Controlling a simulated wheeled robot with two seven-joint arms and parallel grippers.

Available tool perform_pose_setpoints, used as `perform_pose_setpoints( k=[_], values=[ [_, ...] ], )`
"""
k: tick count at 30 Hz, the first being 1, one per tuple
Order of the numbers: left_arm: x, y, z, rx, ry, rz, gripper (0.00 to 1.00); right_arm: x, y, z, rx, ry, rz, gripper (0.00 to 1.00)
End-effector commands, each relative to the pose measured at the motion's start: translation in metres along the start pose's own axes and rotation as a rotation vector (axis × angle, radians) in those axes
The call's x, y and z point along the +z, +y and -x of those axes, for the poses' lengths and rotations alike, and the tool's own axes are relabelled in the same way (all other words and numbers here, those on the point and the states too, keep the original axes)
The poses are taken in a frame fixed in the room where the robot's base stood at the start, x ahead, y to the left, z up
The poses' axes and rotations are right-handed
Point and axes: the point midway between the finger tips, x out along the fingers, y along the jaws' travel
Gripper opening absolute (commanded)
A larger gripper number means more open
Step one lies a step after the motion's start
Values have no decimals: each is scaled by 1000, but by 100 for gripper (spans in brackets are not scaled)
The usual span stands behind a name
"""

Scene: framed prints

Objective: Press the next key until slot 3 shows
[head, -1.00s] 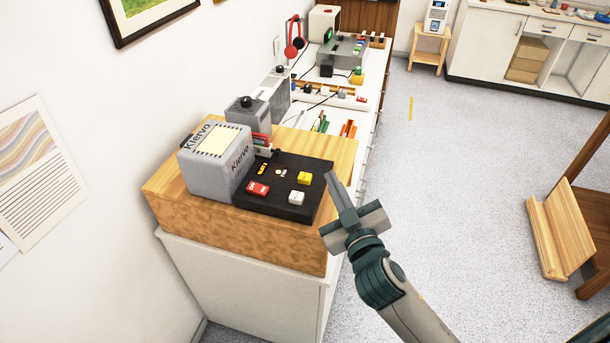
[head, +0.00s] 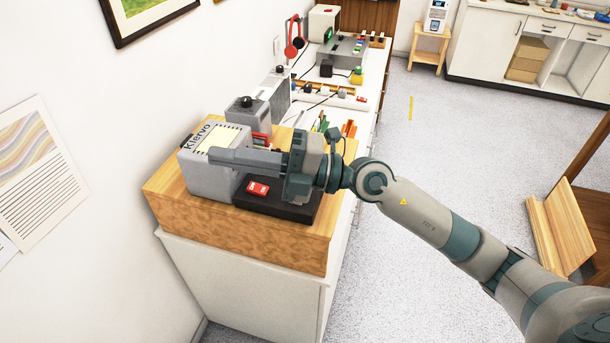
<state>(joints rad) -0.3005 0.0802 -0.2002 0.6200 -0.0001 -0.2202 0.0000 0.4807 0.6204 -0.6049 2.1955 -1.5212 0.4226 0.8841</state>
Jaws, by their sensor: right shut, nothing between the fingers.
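A black control panel (head: 282,208) lies on the wooden block, with a red key (head: 258,188) showing near its left front. My right gripper (head: 214,156) is shut and empty. It stretches leftward over the panel, with its fingertips in front of the grey Klervo box (head: 206,181). The gripper and its wrist hide the panel's yellow key, white key and small display. I cannot read any slot number. The box's pale top window (head: 222,138) is partly visible. My left gripper is not in view.
The wooden block (head: 240,224) sits on a white cabinet against the wall. Behind are a grey unit with a black knob (head: 247,103), red headphones (head: 294,42) and several small devices. The floor (head: 450,150) to the right is open.

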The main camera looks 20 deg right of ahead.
Motion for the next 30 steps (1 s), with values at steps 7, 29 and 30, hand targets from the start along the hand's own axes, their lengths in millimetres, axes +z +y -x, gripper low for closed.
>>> perform_pose_setpoints(
  k=[7, 29, 30],
  values=[
    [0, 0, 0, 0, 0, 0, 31, 31, -52, 19, -427, 60, 212, 0],
    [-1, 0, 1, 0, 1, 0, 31, 169, -70, 140, -1118, -242, 426, 0],
    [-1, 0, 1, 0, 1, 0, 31, 170, -69, 141, -1122, -245, 427, 0]
  ],
)
